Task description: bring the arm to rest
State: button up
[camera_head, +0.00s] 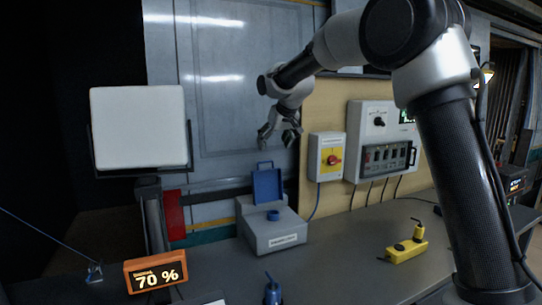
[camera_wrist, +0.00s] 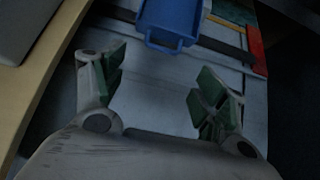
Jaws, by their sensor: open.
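My gripper (camera_head: 280,134) hangs in the air above the workbench, in front of the grey wall panel. Its two fingers with green pads are spread apart. In the wrist view my gripper (camera_wrist: 160,100) is open, with nothing between the fingers. Below it stands a grey box (camera_head: 272,232) with its blue lid (camera_head: 268,184) raised and a small blue ring-shaped part on top. The blue lid (camera_wrist: 172,22) also shows at the top of the wrist view, beyond the fingertips. The gripper touches nothing that I can see.
A yellow tool (camera_head: 405,248) lies on the bench (camera_head: 345,265) at the right. A red-and-yellow switch box (camera_head: 327,157) and a grey control panel (camera_head: 383,140) are on the wall. An orange display (camera_head: 156,270) reads 70 %. A white lit panel (camera_head: 139,127) stands left.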

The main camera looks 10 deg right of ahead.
jog(key=shift+s+d+r, duration=0.1)
jog(key=shift+s+r, duration=0.3)
jog(key=shift+r, duration=0.15)
jog(key=s+d+f+g, duration=0.2)
jog(key=s+f, duration=0.3)
jog(key=f, duration=0.1)
jog(key=s+d+m, duration=0.1)
jog(key=s+d, duration=0.6)
jog(key=s, duration=0.7)
jog(key=s+d+f+m+h, duration=0.1)
jog(key=s+d, duration=0.7)
jog(key=s, duration=0.6)
jog(key=s+d+m+h, duration=0.1)
jog(key=s+d, duration=0.7)
jog(key=s, duration=0.6)
jog(key=shift+d+f+m+g, duration=0.15)
jog(key=shift+d+m+g, duration=0.05)
jog(key=shift+m+g, duration=0.1)
